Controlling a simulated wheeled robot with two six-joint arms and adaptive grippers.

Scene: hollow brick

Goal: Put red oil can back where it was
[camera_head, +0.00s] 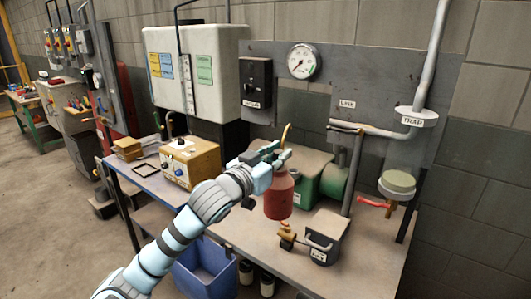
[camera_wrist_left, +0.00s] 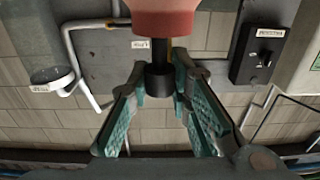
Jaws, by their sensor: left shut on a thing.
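The red oil can (camera_head: 279,198) hangs upright below my left gripper (camera_head: 268,158), near the front of the green machine. Its thin yellow spout (camera_head: 285,134) points up. My left gripper is shut on the can's dark neck. In the left wrist view the red can body (camera_wrist_left: 165,18) is at the top edge, and the dark neck (camera_wrist_left: 159,82) sits between the fingers of the left gripper (camera_wrist_left: 160,85). I cannot tell from these views whether the can's base touches the bench. My right gripper is not in view.
The bench (camera_head: 255,235) also holds a green machine (camera_head: 310,165), a dark metal box (camera_head: 326,238) with a handle, and a brass valve (camera_head: 287,236). A yellow box (camera_head: 190,162) stands on the blue table to the left. A blue bin (camera_head: 208,268) is below.

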